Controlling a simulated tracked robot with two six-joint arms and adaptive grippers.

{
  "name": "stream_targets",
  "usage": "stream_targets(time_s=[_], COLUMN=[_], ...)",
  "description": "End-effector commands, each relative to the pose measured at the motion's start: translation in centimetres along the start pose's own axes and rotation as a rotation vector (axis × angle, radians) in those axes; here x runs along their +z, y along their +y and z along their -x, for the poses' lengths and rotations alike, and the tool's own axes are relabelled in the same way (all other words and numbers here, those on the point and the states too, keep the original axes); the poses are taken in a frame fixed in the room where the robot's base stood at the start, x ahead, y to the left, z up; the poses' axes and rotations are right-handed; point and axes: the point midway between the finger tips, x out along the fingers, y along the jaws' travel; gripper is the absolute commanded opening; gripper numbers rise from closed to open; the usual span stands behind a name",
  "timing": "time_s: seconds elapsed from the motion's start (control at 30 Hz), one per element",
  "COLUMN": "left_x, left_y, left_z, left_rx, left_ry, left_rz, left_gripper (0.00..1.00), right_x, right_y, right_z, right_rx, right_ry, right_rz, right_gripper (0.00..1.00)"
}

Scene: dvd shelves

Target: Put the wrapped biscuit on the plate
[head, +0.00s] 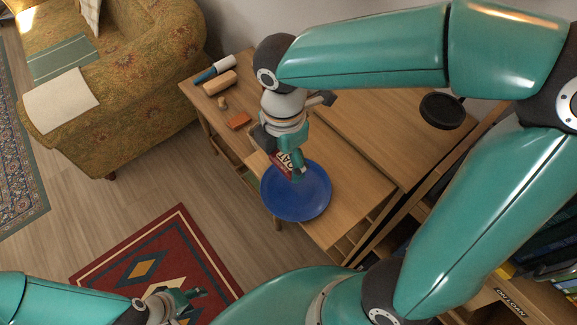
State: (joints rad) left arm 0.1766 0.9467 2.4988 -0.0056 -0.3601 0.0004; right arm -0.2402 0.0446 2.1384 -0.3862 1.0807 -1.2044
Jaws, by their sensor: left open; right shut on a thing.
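The blue plate (308,204) lies on the wooden table near its front edge. My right gripper (297,173) points down over the back left part of the plate. It is shut on the wrapped biscuit (283,162), a red packet with white letters that is partly hidden by the fingers. I cannot tell whether the packet touches the plate. My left gripper (197,298) is open and empty, low at the bottom left over the red rug, well away from the table.
On the table's left part lie an orange block (238,120), a small wooden piece (222,103), a tan block (219,83) and a blue-and-white cylinder (213,69). A black round thing (442,111) is at the right. The table (345,165) is bare right of the plate.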

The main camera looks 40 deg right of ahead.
Motion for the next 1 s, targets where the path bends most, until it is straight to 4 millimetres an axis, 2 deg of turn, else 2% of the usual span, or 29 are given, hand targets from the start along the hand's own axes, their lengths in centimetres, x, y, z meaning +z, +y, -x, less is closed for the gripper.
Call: stream_targets(time_s=[0.4,0.73,0.77,0.8,0.9,1.0], left_x=[0.0,0.0,0.0,0.0,0.0,0.0], left_y=[-0.1,-0.1,-0.2,-0.1,-0.1,-0.1], left_z=[-0.3,-0.4,-0.4,-0.4,-0.4,-0.4], left_rx=[0.0,0.0,0.0,0.0,0.0,0.0], left_ry=[0.0,0.0,0.0,0.0,0.0,0.0], left_rz=[0.0,0.0,0.0,0.0,0.0,0.0], left_gripper=[0.47,0.47,0.47,0.47,0.47,0.47], right_x=[0.0,0.0,0.0,0.0,0.0,0.0], right_y=[0.0,0.0,0.0,0.0,0.0,0.0], right_z=[-4.4,-4.7,-4.7,-4.6,-4.6,-4.6], right_rx=[-0.002,0.0,0.0,0.0,0.0,0.0], right_ry=[0.0,0.0,0.0,0.0,0.0,0.0], right_rz=[0.0,0.001,0.001,0.0,0.001,0.001], right_gripper=[0.52,0.52,0.74,0.8,0.97,0.97])
